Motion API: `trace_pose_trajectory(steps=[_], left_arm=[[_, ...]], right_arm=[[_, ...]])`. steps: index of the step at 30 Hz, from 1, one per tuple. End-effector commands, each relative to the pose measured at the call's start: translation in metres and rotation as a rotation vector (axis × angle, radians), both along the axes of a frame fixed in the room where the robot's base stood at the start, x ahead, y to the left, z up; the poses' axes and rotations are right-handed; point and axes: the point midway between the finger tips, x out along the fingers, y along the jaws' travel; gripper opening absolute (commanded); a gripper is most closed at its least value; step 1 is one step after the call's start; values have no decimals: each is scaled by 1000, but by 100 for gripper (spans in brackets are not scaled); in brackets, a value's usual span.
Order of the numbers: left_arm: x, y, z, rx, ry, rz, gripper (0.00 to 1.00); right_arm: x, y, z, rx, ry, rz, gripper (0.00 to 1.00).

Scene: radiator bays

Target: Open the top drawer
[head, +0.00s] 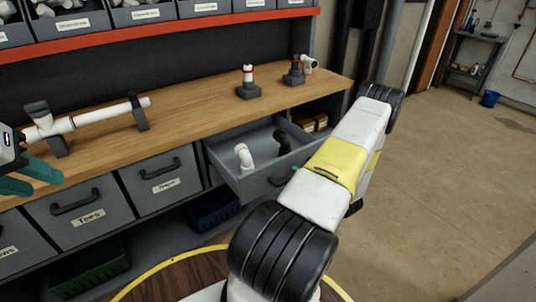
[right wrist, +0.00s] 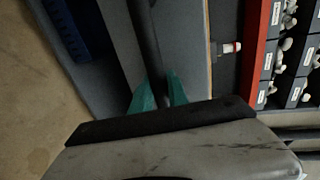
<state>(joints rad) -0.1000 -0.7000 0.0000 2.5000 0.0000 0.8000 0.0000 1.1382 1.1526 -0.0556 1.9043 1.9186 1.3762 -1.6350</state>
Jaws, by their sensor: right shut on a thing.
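The grey top drawer (head: 250,188) under the wooden worktop stands pulled out in the head view. A white elbow fitting (head: 243,156) and a black fitting (head: 282,141) are inside it. My right arm hides its right front part and my right gripper in that view. In the right wrist view, my right gripper (right wrist: 158,92) has its teal fingers closed on a dark bar handle (right wrist: 146,45). My left gripper (head: 45,182) is at the left edge of the head view, its teal fingers apart and empty, in front of the worktop.
Closed drawers labelled Tees (head: 90,205) and another (head: 160,180) are to the left. A white pipe assembly (head: 90,118) and two dark stands sit on the worktop (head: 190,120). A blue bin (head: 213,212) and green bin (head: 90,268) are below. Floor at right is clear.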

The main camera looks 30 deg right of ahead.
Motion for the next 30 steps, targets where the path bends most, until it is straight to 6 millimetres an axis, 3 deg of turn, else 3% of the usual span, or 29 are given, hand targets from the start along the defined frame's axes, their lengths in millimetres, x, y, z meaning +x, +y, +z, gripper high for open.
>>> trace_pose_trajectory(steps=[6,16,17,20,30], left_arm=[[0,0,0,0,0,0,36],[0,0,0,0,0,0,36],[0,0,0,0,0,0,36],[0,0,0,0,0,0,36],[0,0,0,0,0,0,36]], right_arm=[[-11,-1,0,-1,1,-1,0],[-11,-2,0,-2,1,-1,0],[-11,-2,0,-2,1,-1,22],[-11,-2,0,-1,1,-1,41],[-13,-2,0,-1,1,-1,41]])
